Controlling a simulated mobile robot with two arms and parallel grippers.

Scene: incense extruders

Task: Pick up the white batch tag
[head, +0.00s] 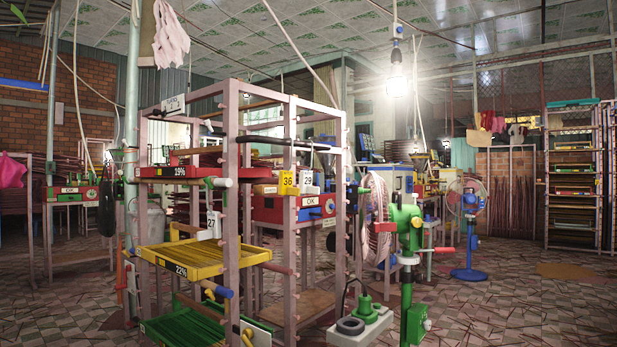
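Several tags hang on the pink rack (231,190) in front of me, and I cannot tell which is the batch tag. A white tag marked 27 (213,226) hangs at the rack's near post, above the yellow tray. A white tag marked 29 (307,180) hangs farther right, beside a yellow tag marked 36 (288,183). A white card (173,104) with unreadable print is at the rack's upper left. Neither of my grippers is in view.
The rack holds a red tray marked 19% (165,172), a yellow tray marked 22% (205,258) and a green tray (195,325). A green machine (405,215) and blue fan (469,272) stand right. Tiled floor (520,310) is open at right.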

